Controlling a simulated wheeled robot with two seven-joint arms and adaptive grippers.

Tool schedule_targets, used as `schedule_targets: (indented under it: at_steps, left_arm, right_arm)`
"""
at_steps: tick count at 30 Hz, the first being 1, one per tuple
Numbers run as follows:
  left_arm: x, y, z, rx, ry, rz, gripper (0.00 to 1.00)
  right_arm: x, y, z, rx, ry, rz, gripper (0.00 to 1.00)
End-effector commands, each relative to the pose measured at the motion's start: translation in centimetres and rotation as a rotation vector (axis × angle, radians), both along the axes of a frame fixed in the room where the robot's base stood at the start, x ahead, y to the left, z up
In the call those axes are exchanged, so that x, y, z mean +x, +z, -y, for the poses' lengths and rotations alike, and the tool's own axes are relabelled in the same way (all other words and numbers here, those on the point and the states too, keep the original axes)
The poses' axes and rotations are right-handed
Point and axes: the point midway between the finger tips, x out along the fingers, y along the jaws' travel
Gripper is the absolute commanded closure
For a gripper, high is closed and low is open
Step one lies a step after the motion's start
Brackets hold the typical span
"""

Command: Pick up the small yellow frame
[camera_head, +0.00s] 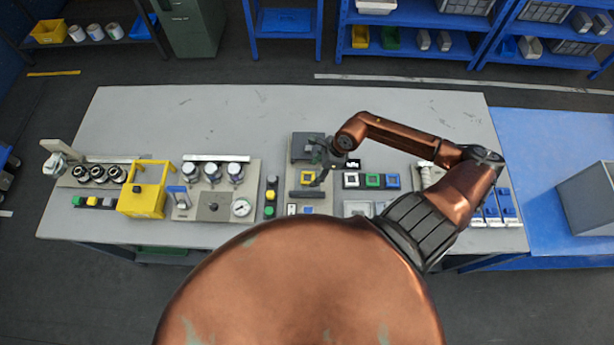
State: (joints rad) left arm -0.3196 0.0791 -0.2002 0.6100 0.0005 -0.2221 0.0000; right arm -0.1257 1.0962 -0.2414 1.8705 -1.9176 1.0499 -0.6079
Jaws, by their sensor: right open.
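My left gripper is not in view.
A large yellow bracket (143,197) and a panel with a gauge (241,208) stand left of the fixture. Green (372,181) and blue (392,181) tiles lie to the right. The grey table's back part (220,115) is clear.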

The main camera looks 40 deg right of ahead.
Motion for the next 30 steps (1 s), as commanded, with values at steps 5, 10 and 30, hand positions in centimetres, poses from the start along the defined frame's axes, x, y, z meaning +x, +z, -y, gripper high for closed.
schedule_targets:
  at_steps: [5, 10, 30]
  left_arm:
    - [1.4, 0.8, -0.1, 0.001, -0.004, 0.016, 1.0]
    - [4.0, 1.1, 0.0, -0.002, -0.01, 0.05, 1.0]
    - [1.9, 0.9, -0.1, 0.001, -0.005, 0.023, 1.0]
  right_arm:
    - [0.7, -2.2, -1.0, 0.005, -0.005, -0.001, 0.42]
    - [1.0, -3.5, -1.3, 0.003, -0.004, 0.0, 0.42]
    - [0.9, -3.6, -1.2, 0.002, -0.003, 0.0, 0.73]
